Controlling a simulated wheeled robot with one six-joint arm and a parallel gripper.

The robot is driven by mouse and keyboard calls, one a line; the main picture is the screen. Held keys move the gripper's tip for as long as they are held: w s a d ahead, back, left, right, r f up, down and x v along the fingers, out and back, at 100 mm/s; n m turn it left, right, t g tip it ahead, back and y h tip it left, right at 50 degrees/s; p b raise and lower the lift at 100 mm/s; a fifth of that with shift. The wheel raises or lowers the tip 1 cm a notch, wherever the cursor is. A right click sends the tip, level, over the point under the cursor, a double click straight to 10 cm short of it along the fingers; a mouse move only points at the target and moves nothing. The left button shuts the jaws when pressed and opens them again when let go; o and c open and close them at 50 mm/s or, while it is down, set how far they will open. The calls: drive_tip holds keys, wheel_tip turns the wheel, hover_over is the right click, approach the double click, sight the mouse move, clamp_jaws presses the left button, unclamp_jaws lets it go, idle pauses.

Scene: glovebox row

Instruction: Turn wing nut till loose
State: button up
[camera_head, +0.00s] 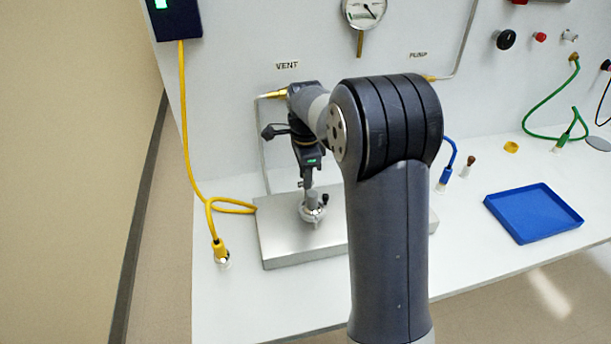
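My gripper (310,188) points down over a metal fitting (313,212) on the left part of a silver metal block (280,245). The fitting is small and round, with a dark knob at its right side. The wing nut cannot be made out clearly; my gripper covers the top of the fitting. The fingers are too small to show whether they are open, shut or touching the fitting. My arm hides the middle and part of the right side of the block.
A yellow cable (187,130) hangs at the left and ends in a connector (221,252) on the white bench (230,305). A gauge (364,10) is on the back panel. A blue tray (533,213) lies at the right. The bench's front left is clear.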

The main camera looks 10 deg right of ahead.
drive_tip(key=shift+f, duration=0.4)
drive_tip(key=shift+c, duration=0.2)
clamp_jaws()
